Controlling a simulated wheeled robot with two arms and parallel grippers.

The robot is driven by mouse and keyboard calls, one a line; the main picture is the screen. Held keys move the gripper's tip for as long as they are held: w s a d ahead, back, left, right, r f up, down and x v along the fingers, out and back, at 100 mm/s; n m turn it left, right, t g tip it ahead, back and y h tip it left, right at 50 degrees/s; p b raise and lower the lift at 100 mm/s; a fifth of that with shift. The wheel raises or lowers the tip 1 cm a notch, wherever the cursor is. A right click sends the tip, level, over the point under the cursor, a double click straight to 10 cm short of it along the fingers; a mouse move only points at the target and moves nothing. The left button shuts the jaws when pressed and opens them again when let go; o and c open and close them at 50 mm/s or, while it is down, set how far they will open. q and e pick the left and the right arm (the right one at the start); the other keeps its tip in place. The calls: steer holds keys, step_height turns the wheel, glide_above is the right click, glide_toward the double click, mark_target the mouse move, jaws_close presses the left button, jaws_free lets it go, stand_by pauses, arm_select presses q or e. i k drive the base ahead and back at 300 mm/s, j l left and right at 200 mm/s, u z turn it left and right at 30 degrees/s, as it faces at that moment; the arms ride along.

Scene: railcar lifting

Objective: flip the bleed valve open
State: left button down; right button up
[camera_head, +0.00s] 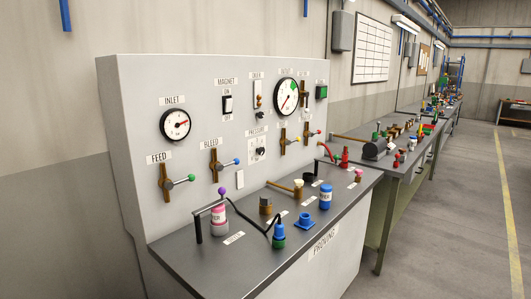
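The bleed valve (217,165) is on the upright grey panel, under a label reading BLEED. It has a brass body, and a short grey lever runs from it to the right, slightly upward, ending in a blue ball (237,161). Neither of my grippers shows in the head view, so nothing is seen touching the valve.
The similar feed valve (167,182), with a green ball, is to the lower left. The inlet gauge (175,125) and magnet switch (227,104) are above. Bottles, fittings and a black hose stand on the grey bench (190,263). The floor (430,230) at right is clear.

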mark_target(218, 167)
steer(key=i+l+z, duration=0.2)
steer(key=i, duration=0.15)
steer(key=i+l+z, duration=0.15)
steer(key=i, duration=0.25)
steer(key=i+l+z, duration=0.2)
steer(key=i, duration=0.15)
